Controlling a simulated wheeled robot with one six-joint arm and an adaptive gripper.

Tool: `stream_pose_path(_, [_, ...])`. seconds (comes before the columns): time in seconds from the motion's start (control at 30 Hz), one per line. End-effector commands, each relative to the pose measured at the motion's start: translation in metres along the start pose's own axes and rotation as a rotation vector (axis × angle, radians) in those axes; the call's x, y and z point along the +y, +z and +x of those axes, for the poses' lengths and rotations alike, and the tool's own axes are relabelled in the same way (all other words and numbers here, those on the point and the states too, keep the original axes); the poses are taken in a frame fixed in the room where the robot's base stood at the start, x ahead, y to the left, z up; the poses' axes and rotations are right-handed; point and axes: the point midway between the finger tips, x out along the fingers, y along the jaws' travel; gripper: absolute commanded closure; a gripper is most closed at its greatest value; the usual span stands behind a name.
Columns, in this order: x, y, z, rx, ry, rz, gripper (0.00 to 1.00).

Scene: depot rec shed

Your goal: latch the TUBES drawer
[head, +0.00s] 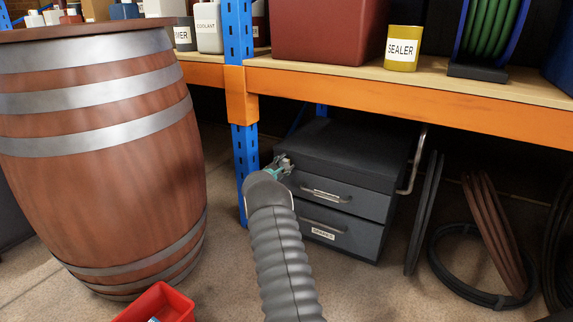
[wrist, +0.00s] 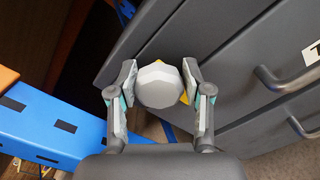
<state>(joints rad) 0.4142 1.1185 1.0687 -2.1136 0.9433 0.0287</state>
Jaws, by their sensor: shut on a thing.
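A dark grey two-drawer cabinet (head: 357,145) stands under the shelf. Its upper drawer (head: 370,203) and lower drawer (head: 350,239) both look pushed in, each with a metal bar handle. The lower front carries a small white label that I cannot read surely. In the wrist view a partly cut-off label (wrist: 312,53) starts with "T". My gripper (head: 283,164) is at the cabinet's front left corner. In the wrist view my gripper (wrist: 157,88) is shut on a pale grey faceted knob (wrist: 160,84), with yellow showing behind it. The knob's mounting is hidden.
A blue rack post (head: 240,100) stands just left of my gripper, and the orange shelf beam (head: 410,107) runs above. A wooden barrel (head: 100,160) and a red bin (head: 160,303) are on the left. Tyres and hoses (head: 470,260) lie right of the cabinet.

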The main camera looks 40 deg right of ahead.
Motion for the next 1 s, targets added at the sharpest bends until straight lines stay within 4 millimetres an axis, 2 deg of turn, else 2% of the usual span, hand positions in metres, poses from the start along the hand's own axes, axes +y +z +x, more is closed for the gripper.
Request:
stream_pose_path(0.03, [-0.002,-0.010,-0.004,0.018,0.000,-0.003,0.85])
stream_pose_path(0.17, [-0.001,-0.011,-0.005,0.019,0.002,-0.004,0.85])
stream_pose_path(0.2, [0.000,-0.011,-0.005,0.020,0.003,-0.004,0.43])
stream_pose_path(0.27, [0.000,-0.012,-0.005,0.021,0.003,-0.004,0.28])
stream_pose_path(0.67, [-0.003,0.000,0.000,0.004,-0.003,-0.002,0.28])
stream_pose_path(0.87, [-0.001,-0.001,-0.022,0.007,0.000,-0.004,0.28])
stream_pose_path(1.0, [0.000,-0.002,-0.049,0.009,0.002,-0.004,0.28])
